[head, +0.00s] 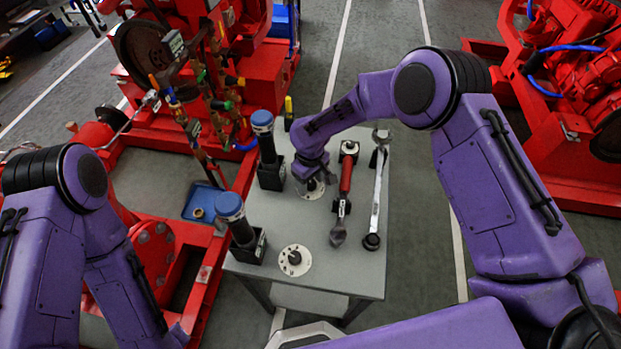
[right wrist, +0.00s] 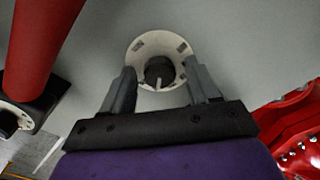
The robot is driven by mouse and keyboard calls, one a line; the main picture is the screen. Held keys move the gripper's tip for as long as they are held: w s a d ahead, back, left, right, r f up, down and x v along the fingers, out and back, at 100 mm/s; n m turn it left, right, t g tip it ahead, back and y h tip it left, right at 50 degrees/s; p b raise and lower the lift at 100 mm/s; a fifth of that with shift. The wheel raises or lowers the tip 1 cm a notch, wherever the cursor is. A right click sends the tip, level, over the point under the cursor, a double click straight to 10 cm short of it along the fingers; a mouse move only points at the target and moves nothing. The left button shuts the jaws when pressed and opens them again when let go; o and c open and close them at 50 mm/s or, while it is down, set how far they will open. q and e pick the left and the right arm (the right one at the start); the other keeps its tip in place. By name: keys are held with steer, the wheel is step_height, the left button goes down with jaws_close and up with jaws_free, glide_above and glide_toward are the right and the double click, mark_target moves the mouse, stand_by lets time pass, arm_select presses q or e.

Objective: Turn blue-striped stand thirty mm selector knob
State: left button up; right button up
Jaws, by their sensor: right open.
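In the head view, a grey table holds two dark selector knobs on round white dials. The far knob (head: 311,190) is partly hidden by my right gripper (head: 310,176), which points down at it. The near knob (head: 294,258) stands clear near the table's front left. In the right wrist view, my right gripper (right wrist: 161,82) is open, with its fingers on either side of a dark knob (right wrist: 158,70) on a white dial. I cannot tell whether the fingers touch it. No blue stripe is visible to tell the knobs apart. My left gripper is out of view.
The grey table (head: 275,219) also holds two blue-capped tools (head: 263,122) (head: 230,207) in black holders, a red-handled tool (head: 345,180) and a long metal wrench (head: 376,195). Red pump machinery (head: 240,70) stands left and behind. More red machinery (head: 560,130) stands right.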

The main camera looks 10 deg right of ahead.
steer(key=c, duration=1)
steer(key=shift+c, duration=0.2)
steer(key=shift+n, duration=0.3)
steer(key=n, duration=0.9)
steer(key=shift+n+b, duration=0.3)
steer(key=shift+n, duration=1.7)
steer(key=shift+w, duration=0.1)
